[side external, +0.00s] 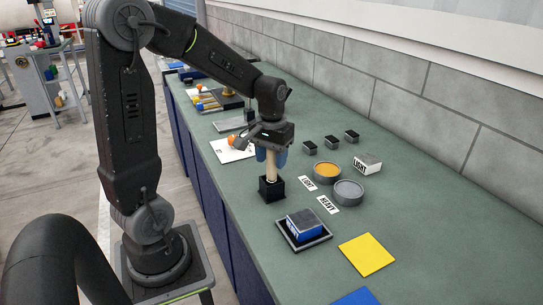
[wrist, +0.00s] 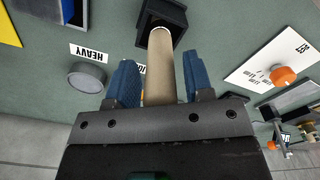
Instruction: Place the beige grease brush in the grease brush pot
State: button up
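The beige grease brush (side external: 271,167) stands about upright between the two blue fingers of my gripper (side external: 270,156). The grease brush pot, a black square holder (side external: 271,190), is directly below. In the side view the brush's lower end meets the pot's opening. In the wrist view its end overlaps the opening of the pot (wrist: 149,17). How deep the end sits inside is hidden.
Round tins with orange (side external: 327,171) and grey (side external: 348,190) contents stand right of the pot, by LIGHT and HEAVY cards. A blue box (side external: 306,222) in a black tray is in front. A white sheet (side external: 229,151) lies behind. Several small black containers stand near the wall.

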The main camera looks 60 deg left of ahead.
jog(key=shift+o, duration=0.6)
jog(key=shift+r, duration=0.1)
notch_tip(320, 180, up, 11)
jog(key=shift+r, duration=0.35)
jog(key=shift+s+d+r, duration=0.1)
jog(key=shift+d+r, duration=0.1)
jog(key=s+d+f+m+t, duration=0.2)
jog(key=s+d+m+t, duration=0.3)
jog(key=s+d, duration=0.5)
jog(key=d+m, duration=0.1)
jog(key=d, duration=0.3)
jog(key=shift+s+d+f+m+t, duration=0.2)
jog(key=shift+f+m+t, duration=0.1)
jog(key=shift+f+m, duration=0.1)
